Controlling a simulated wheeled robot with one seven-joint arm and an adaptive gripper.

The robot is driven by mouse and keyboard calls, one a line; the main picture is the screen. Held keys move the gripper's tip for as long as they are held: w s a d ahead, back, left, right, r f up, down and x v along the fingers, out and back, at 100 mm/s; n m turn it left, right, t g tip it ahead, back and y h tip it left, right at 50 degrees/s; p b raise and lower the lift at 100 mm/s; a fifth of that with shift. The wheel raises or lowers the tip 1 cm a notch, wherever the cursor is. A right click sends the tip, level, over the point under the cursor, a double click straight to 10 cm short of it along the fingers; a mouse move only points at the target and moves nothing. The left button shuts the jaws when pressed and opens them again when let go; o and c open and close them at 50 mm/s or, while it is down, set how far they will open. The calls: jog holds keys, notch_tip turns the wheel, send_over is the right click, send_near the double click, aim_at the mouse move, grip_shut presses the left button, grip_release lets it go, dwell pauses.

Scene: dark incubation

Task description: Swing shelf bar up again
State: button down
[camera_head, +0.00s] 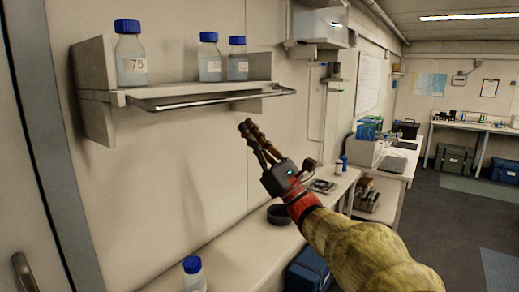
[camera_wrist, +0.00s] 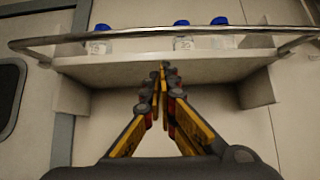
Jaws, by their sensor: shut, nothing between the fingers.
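The shelf bar (camera_head: 222,98) is a thin metal rail along the front of the wall shelf (camera_head: 110,97). In the head view it sits about level with the shelf board and stands out in front of it. In the wrist view the bar (camera_wrist: 165,31) crosses the top of the picture, in front of the bottles. My gripper (camera_head: 246,126) is shut and empty, below and in front of the shelf, apart from the bar. In the wrist view its fingertips (camera_wrist: 163,68) point toward the shelf's underside.
Below is a bench (camera_head: 240,245) with another blue-capped bottle (camera_head: 194,275) and a dark bowl (camera_head: 279,214). A door (camera_head: 25,150) is at the left.

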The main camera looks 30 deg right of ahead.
jog(key=shift+s+r, duration=0.15)
jog(key=shift+r, duration=1.75)
jog(key=shift+s+d+r+g, duration=0.1)
jog(key=shift+r+g, duration=0.25)
jog(key=shift+g, duration=0.15)
jog(key=shift+s+r+g+h, duration=0.2)
jog(key=shift+r+g+h, duration=0.1)
